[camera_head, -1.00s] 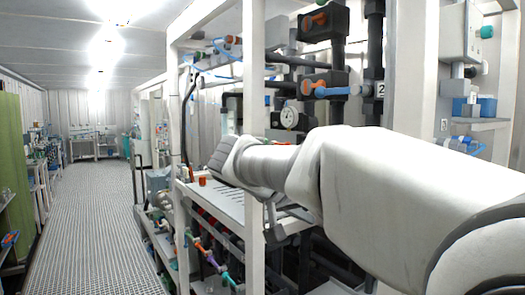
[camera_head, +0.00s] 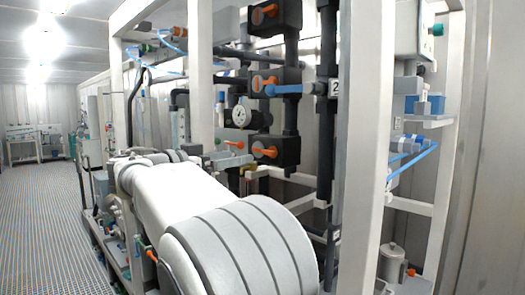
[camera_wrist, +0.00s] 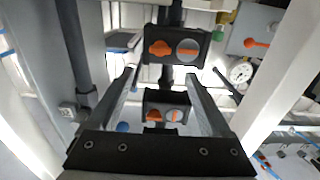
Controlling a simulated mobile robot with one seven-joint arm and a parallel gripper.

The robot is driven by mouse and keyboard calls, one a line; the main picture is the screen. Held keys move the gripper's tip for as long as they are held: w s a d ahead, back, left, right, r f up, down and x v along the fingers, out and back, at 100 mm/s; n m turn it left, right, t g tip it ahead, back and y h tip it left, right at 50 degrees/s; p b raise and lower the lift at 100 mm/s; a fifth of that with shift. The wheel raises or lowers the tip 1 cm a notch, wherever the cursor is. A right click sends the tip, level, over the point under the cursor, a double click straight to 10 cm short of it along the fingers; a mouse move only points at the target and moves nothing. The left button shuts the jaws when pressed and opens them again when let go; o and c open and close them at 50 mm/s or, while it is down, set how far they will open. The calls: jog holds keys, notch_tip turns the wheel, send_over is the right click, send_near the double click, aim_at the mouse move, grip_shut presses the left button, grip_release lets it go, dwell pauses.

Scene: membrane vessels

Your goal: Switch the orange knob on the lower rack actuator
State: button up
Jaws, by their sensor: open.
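Three dark actuators with orange knobs are stacked on the rack in the head view. The lowest actuator (camera_head: 285,150) has an orange knob (camera_head: 264,152) on its face. The wrist view looks upside down, so the lower actuator seems to be the one near its top, with its orange knob (camera_wrist: 160,48) beside a pale round disc. My gripper (camera_wrist: 160,73) is open and empty, its fingers apart and pointing toward the actuators. The lower knob appears beyond the fingertips, with no visible contact. The gripper cannot be made out in the head view.
The middle actuator's orange knob (camera_head: 264,83) and a blue handle (camera_head: 288,90) are above. A gauge (camera_head: 241,116) and an orange-handled valve (camera_head: 235,144) are to the left. White posts (camera_head: 368,150) frame the rack. The grated aisle floor (camera_head: 45,220) is clear.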

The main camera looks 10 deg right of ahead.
aim_at(267, 152)
jog(key=p+x, duration=0.1)
jog(key=x, duration=0.9)
jog(key=shift+w+d+p, duration=0.1)
jog(key=shift+p, duration=0.25)
grip_shut()
